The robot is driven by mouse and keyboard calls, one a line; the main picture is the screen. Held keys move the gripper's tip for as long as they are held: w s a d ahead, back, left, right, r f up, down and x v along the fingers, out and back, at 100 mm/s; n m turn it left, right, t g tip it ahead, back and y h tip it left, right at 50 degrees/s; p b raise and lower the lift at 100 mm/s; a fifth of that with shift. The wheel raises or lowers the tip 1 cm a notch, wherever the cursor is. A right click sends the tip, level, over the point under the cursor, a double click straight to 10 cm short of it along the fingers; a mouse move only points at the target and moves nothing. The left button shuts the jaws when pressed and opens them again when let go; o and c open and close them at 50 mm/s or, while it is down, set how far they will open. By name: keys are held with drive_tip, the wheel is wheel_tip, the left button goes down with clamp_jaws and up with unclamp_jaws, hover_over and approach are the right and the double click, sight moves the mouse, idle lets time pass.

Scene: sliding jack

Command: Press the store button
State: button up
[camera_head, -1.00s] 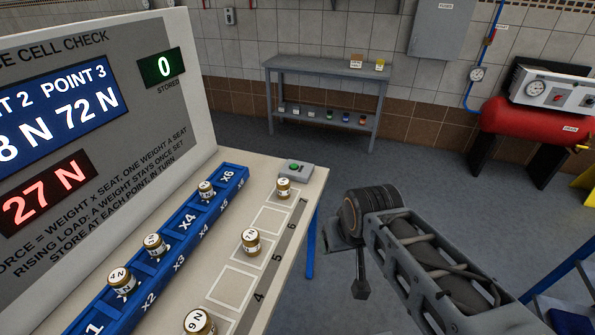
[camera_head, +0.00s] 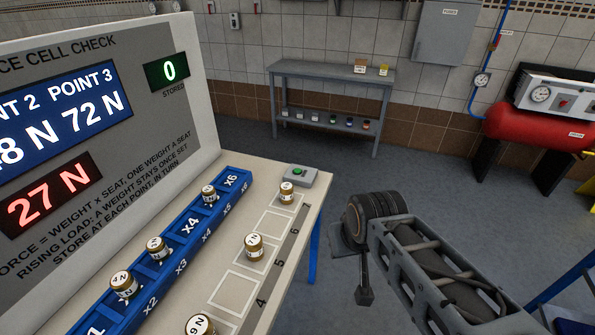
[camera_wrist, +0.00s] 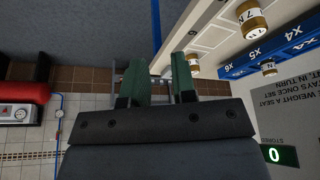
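The store button (camera_head: 298,172) is a green button on a small grey box at the far right corner of the bench, beside a brass weight (camera_head: 286,192). The green "STORED" display (camera_head: 167,71) reads 0, and it also shows in the wrist view (camera_wrist: 275,156). A red display (camera_head: 49,196) reads 27 N. My gripper (camera_wrist: 161,75) shows in the wrist view with its two green fingers apart and nothing seen between them. I cannot make out the button in that view. In the head view my arm is right of the bench, apart from the button.
A blue seat rail (camera_head: 190,226) holds several small weights. Weights marked 7 N (camera_head: 254,246) and 9 N (camera_head: 200,325) stand on the pale bench (camera_head: 262,172). A grey table (camera_head: 330,70) stands by the wall, with a red tank (camera_head: 540,128) at right. Floor between is clear.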

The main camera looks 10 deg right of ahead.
clamp_jaws()
idle(1.0)
